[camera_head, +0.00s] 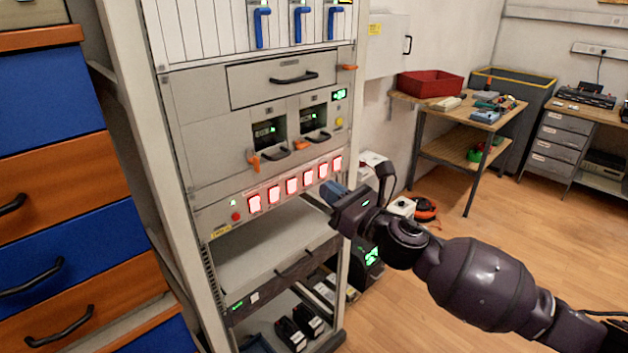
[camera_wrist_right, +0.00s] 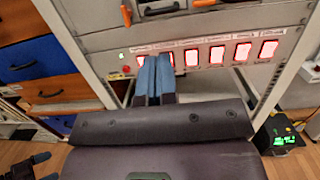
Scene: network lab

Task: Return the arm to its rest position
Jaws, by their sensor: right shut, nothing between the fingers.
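My right gripper (camera_head: 333,192) is in front of the rack, near the right end of a row of red lit switches (camera_head: 291,186). Its arm comes in from the lower right. In the right wrist view its two blue fingers (camera_wrist_right: 153,78) lie together with nothing between them. They point at the switch panel and overlap its left part in that view. I cannot tell whether they touch it. My left gripper does not show in the head view.
The rack (camera_head: 289,78) has blue handles, a drawer and orange levers above the switches, and an open shelf (camera_head: 265,245) below. A drawer cabinet (camera_head: 60,145) stands left. A workbench (camera_head: 453,113) with a red bin (camera_head: 430,84) stands back right. Floor (camera_head: 500,235) is open at right.

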